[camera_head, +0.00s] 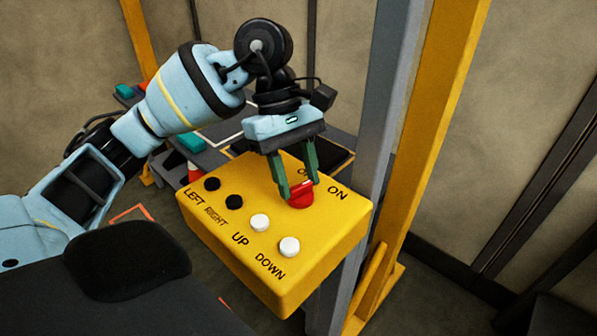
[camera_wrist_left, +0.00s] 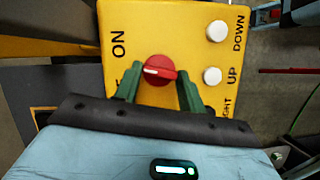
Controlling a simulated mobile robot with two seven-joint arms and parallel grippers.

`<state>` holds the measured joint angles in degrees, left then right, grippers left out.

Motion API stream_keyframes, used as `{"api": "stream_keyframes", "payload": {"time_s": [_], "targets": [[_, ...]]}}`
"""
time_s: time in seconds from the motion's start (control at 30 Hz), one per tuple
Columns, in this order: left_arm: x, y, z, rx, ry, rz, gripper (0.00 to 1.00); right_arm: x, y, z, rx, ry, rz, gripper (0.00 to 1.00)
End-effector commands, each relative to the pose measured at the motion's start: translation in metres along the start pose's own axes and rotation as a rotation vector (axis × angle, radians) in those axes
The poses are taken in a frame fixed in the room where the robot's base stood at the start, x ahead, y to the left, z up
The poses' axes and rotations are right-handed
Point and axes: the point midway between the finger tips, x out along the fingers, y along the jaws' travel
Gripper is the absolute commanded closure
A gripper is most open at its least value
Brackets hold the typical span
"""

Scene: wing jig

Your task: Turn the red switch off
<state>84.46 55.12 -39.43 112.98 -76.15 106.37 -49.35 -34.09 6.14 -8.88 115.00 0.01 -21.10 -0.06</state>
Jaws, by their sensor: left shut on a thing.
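The red switch (camera_head: 301,197) is a round knob on top of a yellow control box (camera_head: 330,235). My left gripper (camera_head: 299,187) comes down from above, its green fingers shut on the knob, one on each side. In the left wrist view the red switch (camera_wrist_left: 160,70) sits between the fingertips, and its white mark points left. The ON label (camera_wrist_left: 118,44) is up and to the left of the knob there. A second label beside the knob is mostly hidden by a finger. My right gripper is not in view.
On the box are two black buttons (camera_head: 234,201) marked LEFT and RIGHT and two white buttons (camera_head: 289,247) marked UP and DOWN. A grey post (camera_head: 378,110) and a yellow post (camera_head: 440,120) stand close behind the box on the right. A low table lies behind.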

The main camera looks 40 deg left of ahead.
Motion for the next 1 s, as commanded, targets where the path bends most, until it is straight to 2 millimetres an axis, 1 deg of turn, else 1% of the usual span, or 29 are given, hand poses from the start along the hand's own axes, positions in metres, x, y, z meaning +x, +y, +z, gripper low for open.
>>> {"api": "stream_keyframes", "payload": {"time_s": [0.6, 0.8, 1.0], "targets": [[0.000, -0.006, 0.001, -0.537, 0.003, 0.223, 0.83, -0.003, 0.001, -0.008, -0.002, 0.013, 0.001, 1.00], [0.001, -0.007, 0.003, -0.692, 0.003, 0.288, 0.83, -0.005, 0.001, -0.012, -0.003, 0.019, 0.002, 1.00], [0.002, -0.008, 0.003, -0.812, 0.002, 0.336, 0.83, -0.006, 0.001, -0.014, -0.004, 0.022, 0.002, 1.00]]}}
